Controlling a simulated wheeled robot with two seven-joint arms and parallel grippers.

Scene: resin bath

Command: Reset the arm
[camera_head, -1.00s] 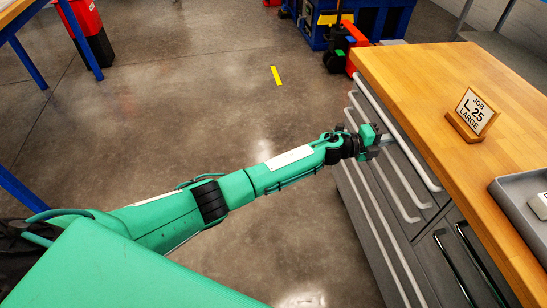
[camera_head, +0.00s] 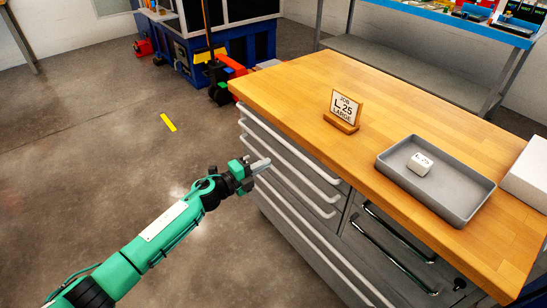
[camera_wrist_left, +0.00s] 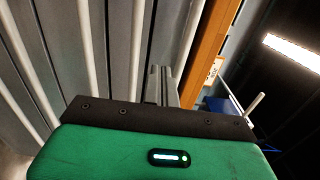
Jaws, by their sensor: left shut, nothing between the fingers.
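My left arm, green with black joints, reaches in from the lower left in the head view. My left gripper (camera_head: 259,166) is shut and empty, at the front of the grey drawer cabinet (camera_head: 273,216), near its upper left handles. I cannot tell whether the fingers touch the cabinet. In the left wrist view the shut grey fingers (camera_wrist_left: 161,85) point toward the drawer fronts, with long pale handles (camera_wrist_left: 92,60) beside them. My right gripper is not in view.
The wooden worktop (camera_head: 300,88) carries a sign (camera_head: 344,110) reading "JOB L_25 LARGE", and a grey tray (camera_head: 465,207) with a small white labelled block (camera_head: 420,163) in it. A white box (camera_head: 528,175) stands at the right edge.

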